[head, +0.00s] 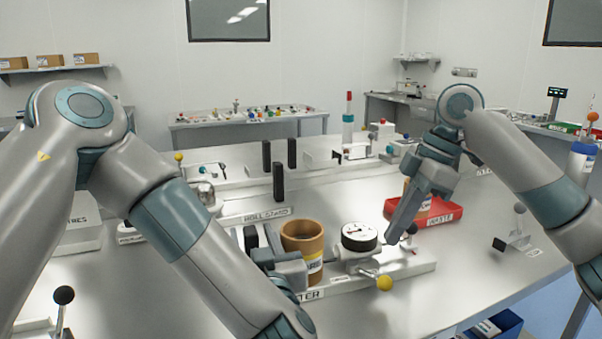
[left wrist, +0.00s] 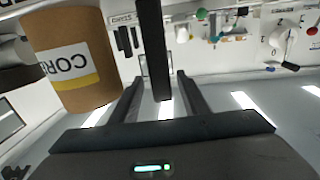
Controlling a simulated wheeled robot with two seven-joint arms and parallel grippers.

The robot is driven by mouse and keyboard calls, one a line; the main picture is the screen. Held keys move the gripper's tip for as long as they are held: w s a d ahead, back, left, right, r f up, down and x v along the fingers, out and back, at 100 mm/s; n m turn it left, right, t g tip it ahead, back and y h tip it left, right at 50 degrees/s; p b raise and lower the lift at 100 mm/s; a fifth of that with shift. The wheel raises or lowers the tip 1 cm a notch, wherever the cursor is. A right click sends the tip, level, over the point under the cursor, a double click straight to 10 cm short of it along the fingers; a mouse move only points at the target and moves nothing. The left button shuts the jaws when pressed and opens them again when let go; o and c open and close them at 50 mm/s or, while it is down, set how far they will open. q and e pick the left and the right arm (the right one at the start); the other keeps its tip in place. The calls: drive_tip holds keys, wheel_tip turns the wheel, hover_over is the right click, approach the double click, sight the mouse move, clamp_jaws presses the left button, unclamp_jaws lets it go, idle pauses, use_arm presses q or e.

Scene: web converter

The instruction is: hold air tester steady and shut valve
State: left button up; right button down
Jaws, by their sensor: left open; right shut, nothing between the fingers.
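The air tester's base (head: 400,273) lies on the near table, carrying a round gauge (head: 359,237). A lever with a yellow knob (head: 384,283) sticks out in front. A brown core roll (head: 302,240) stands left of the gauge; it also shows in the left wrist view (left wrist: 82,55). My left gripper (head: 272,258) is open beside the core. In the left wrist view, a dark upright bar (left wrist: 153,45) lines up between its fingers (left wrist: 153,95); contact cannot be told. My right gripper (head: 392,238) is shut and empty, pointing down just right of the gauge.
A red waste tray (head: 432,217) lies behind my right gripper. Dark upright posts (head: 278,182) stand behind the tester near the roll stand label. Bare table lies at front right.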

use_arm(q)
drive_tip(key=shift+v, duration=3.9)
drive_tip(key=shift+a, duration=0.1)
